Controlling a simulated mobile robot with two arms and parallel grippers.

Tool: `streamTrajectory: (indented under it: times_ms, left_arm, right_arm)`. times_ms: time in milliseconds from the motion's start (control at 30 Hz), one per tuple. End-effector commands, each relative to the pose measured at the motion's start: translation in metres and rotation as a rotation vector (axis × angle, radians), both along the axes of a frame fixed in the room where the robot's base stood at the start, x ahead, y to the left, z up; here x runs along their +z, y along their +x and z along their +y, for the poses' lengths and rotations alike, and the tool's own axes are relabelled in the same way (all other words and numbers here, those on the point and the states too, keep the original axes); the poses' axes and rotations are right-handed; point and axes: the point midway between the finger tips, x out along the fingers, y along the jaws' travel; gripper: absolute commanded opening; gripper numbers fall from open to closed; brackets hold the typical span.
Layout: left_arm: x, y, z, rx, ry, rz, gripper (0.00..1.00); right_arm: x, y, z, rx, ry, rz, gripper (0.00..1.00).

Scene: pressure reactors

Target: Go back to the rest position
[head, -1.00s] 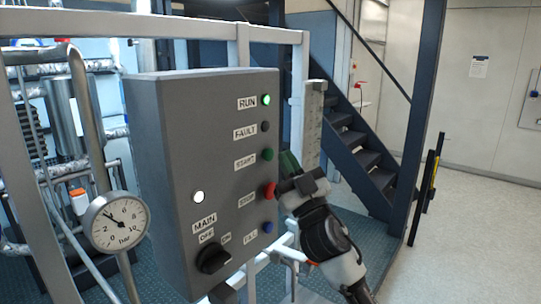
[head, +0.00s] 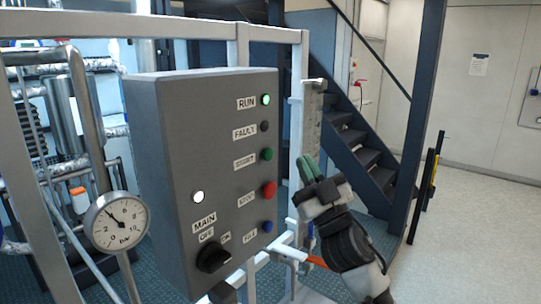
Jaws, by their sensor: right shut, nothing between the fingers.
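My right gripper (head: 308,170) is shut and empty, with green fingertips pointing up and to the left. It is to the right of the grey control box (head: 175,140), apart from its buttons. The box carries a lit green RUN lamp (head: 265,100), a dark FAULT lamp (head: 265,126), a green START button (head: 266,154), a red STOP button (head: 269,189) and a blue button (head: 267,227). A white lamp (head: 198,197) is lit above the black MAIN switch (head: 213,257). My left gripper is not in view.
A pressure gauge (head: 117,221) stands at the left of the box. A pale metal frame (head: 240,45) holds the box. Dark stairs (head: 355,140) and a dark post (head: 420,120) stand behind my right arm. The pale floor (head: 490,240) at the right is clear.

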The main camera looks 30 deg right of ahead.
Motion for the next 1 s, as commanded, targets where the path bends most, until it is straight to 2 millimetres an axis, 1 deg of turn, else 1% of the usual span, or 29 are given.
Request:
streamTrajectory:
  times_ms: [267,333,367,467,567,600,633,667,700,733,767,800,867,900,967,1000]
  left_arm:
    - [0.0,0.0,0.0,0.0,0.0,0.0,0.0]
    - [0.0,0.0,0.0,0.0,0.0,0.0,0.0]
    - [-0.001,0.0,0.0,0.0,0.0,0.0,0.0]
    - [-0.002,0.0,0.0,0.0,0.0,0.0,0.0]
    - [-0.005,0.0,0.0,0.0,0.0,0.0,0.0]
    - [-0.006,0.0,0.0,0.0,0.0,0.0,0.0]
    - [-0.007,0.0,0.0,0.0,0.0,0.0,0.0]
    - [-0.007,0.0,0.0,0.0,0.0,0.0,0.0]
    - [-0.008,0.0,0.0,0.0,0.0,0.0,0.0]
    - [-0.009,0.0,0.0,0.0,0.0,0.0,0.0]
    - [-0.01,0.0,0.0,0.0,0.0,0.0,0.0]
    - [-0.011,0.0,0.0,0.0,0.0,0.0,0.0]
    - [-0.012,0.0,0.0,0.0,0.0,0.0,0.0]
    - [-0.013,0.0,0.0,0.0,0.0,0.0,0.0]
    - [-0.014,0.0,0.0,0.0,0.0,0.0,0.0]
    - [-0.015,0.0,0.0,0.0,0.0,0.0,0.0]
  right_arm:
    - [0.0,0.0,0.0,0.0,0.0,0.0,0.0]
    - [-0.003,0.002,-0.001,-0.001,0.002,0.008,0.0]
    - [-0.007,0.005,-0.002,-0.003,0.006,0.018,0.0]
    - [-0.036,0.021,-0.007,-0.018,0.022,0.088,0.0]
    - [-0.092,0.047,-0.017,-0.043,0.051,0.218,0.0]
    - [-0.121,0.057,-0.021,-0.055,0.063,0.28,0.0]
    - [-0.143,0.063,-0.023,-0.065,0.07,0.328,0.0]
    - [-0.166,0.069,-0.025,-0.072,0.079,0.377,0.0]
    - [-0.197,0.075,-0.027,-0.083,0.088,0.441,0.0]
    - [-0.22,0.078,-0.029,-0.091,0.095,0.488,0.0]
    - [-0.243,0.08,-0.03,-0.098,0.1,0.536,0.0]
    - [-0.274,0.082,-0.031,-0.105,0.108,0.597,0.0]
    - [-0.32,0.081,-0.031,-0.118,0.116,0.69,0.0]
    - [-0.351,0.078,-0.031,-0.127,0.121,0.751,0.0]
    - [-0.397,0.07,-0.029,-0.135,0.128,0.842,0.0]
    - [-0.427,0.063,-0.027,-0.141,0.131,0.904,0.0]
